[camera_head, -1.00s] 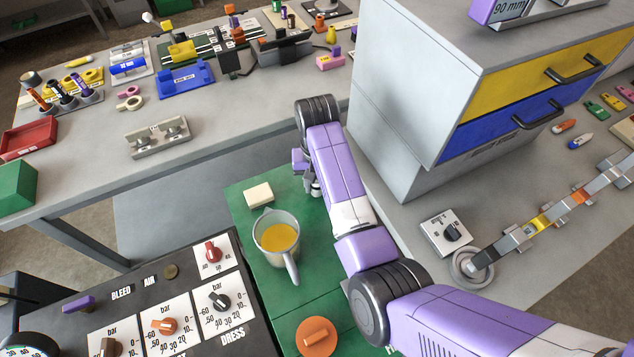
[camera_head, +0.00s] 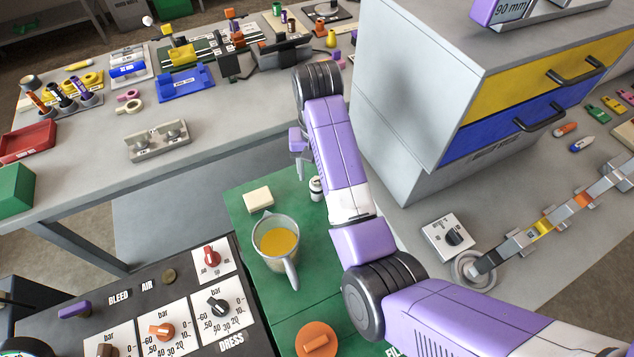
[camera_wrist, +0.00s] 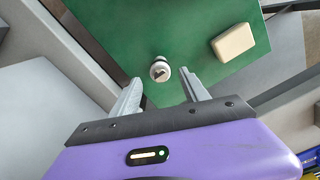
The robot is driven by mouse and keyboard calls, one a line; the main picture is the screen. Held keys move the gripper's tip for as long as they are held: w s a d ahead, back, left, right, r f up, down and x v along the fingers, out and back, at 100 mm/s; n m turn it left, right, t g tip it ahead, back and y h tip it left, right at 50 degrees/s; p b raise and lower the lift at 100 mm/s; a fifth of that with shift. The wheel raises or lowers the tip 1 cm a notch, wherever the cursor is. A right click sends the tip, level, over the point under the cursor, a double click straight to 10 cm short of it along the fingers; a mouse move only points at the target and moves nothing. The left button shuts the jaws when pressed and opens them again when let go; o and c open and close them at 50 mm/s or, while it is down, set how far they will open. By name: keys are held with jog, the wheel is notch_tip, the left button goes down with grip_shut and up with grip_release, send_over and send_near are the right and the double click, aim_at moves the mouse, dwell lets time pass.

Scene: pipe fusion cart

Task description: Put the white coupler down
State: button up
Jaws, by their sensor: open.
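The white coupler (camera_head: 316,187) stands on the green mat (camera_head: 240,205), partly hidden by my arm in the head view. In the wrist view the coupler (camera_wrist: 160,70) shows from above, whitish with a darker middle, on the green surface. My gripper (camera_wrist: 160,77) is open, with one finger to each side of the coupler in the picture and nothing held. In the head view my gripper (camera_head: 301,160) is mostly hidden behind my arm, just above and left of the coupler.
A cream block (camera_head: 258,198) and a jug of yellow liquid (camera_head: 277,243) stand on the mat left of the coupler. An orange-lidded item (camera_head: 316,341) is nearer. The gauge panel (camera_head: 170,300) lies left; a grey drawer cabinet (camera_head: 410,90) rises right.

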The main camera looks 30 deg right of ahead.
jog(key=shift+r+p, duration=1.9)
jog(key=shift+r, duration=0.35)
jog(key=shift+w+d, duration=0.1)
jog(key=shift+w, duration=0.2)
jog(key=w+d+r+n+t+h, duration=0.2)
jog(key=w+d+r+t, duration=0.2)
jog(key=w+t, duration=0.55)
jog(key=s+a+n+t+y+b, duration=0.1)
jog(key=s+a+t+b, duration=0.1)
jog(key=s, duration=2.2)
jog(key=s+a+n+t+y+b, duration=0.1)
jog(key=s+a+t+b, duration=0.1)
jog(key=s, duration=2.2)
jog(key=shift+a+r+n+t+b, duration=0.15)
jog(key=shift+r+n+t+b, duration=0.2)
jog(key=shift+t+b, duration=0.4)
